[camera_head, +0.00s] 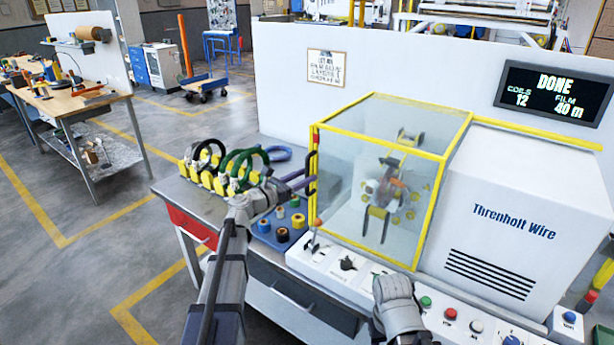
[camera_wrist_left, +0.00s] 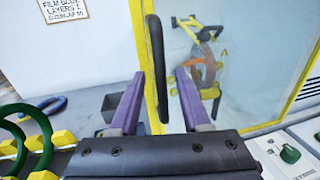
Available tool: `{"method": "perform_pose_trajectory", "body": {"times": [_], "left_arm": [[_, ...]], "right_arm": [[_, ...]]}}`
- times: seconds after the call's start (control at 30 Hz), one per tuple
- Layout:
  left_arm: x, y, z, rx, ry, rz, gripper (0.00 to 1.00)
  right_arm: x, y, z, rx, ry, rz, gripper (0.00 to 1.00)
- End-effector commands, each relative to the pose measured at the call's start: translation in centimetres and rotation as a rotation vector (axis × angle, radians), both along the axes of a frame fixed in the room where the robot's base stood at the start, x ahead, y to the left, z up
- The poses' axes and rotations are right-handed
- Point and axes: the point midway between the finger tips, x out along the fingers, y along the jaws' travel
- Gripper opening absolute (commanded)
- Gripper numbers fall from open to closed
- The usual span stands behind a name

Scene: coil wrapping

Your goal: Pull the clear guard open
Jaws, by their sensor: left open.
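The clear guard (camera_head: 385,165) is a see-through box with yellow edges on the white machine, and it looks closed. Its dark upright handle (camera_wrist_left: 156,70) is on the left yellow edge. My left gripper (camera_head: 305,180) is open at the guard's left side. In the left wrist view its two purple fingers (camera_wrist_left: 157,90) stand on either side of the handle, with a gap on each side. A wrapping head with yellow parts and an orange piece (camera_head: 393,190) shows inside the guard. My right wrist (camera_head: 397,303) is low in front of the machine; its fingers cannot be made out.
A rack with black and green coils (camera_head: 225,165) stands left of the guard, with a blue coil (camera_head: 277,153) behind. A blue tray of small spools (camera_head: 275,232) lies below my left gripper. Buttons (camera_head: 450,314) line the machine's front. A screen (camera_head: 553,92) reads DONE.

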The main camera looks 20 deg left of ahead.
Motion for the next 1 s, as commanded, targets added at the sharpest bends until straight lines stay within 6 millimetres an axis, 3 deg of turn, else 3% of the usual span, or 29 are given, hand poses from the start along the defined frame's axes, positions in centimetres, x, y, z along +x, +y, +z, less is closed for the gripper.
{"method": "perform_pose_trajectory", "body": {"times": [0.13,0.47,0.9,1.0], "left_arm": [[1.04,-0.66,-0.01,0.001,-0.001,-0.002,0.47],[1.21,-0.82,-0.01,0.001,-0.001,-0.001,0.47],[1.19,-0.79,-0.01,0.001,-0.001,-0.001,0.0],[1.19,-0.79,-0.01,0.001,-0.001,-0.001,0.0]], "right_arm": [[0.0,0.0,0.0,0.0,0.0,0.0,0.5],[0.0,0.01,0.0,0.0,0.0,0.0,0.5],[0.0,0.0,0.0,0.0,0.0,0.0,0.5],[0.0,0.0,0.0,0.0,0.0,0.0,0.5]]}}
